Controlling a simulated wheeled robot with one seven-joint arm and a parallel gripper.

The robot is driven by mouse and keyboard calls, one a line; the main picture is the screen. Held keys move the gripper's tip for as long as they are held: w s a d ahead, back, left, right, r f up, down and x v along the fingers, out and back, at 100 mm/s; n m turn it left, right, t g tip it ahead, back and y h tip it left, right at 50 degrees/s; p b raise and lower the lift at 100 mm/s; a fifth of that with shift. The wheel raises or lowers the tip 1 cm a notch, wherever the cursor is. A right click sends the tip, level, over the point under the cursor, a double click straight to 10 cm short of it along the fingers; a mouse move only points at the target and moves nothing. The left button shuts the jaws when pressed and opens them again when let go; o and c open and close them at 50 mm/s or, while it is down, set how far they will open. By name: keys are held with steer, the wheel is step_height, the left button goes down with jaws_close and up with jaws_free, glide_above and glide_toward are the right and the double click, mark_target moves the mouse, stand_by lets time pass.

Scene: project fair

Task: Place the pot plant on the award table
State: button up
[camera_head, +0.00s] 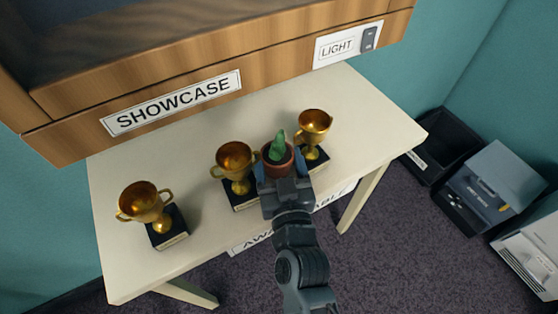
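The pot plant (278,152) is a small brown pot with a green cactus-like plant. It is between the blue-tipped fingers of my gripper (279,168), which look closed around the pot. The pot is upright and shows over the award table (190,169), a cream table with a sign on its front edge partly hidden by my arm. I cannot tell whether the pot touches the tabletop.
Three gold trophies stand on the table: one at left (145,205), one in the middle (235,165) close beside the pot, and one at right (313,130). A wooden showcase (240,75) overhangs the back. Bins (442,143) stand on the floor at right.

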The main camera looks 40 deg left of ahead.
steer(key=o, duration=0.4)
steer(key=shift+o, duration=0.2)
steer(key=shift+r+p, duration=0.25)
steer(key=shift+p, duration=0.05)
steer(key=b+v, duration=0.3)
steer(key=v, duration=0.9)
steer(key=shift+f, duration=0.1)
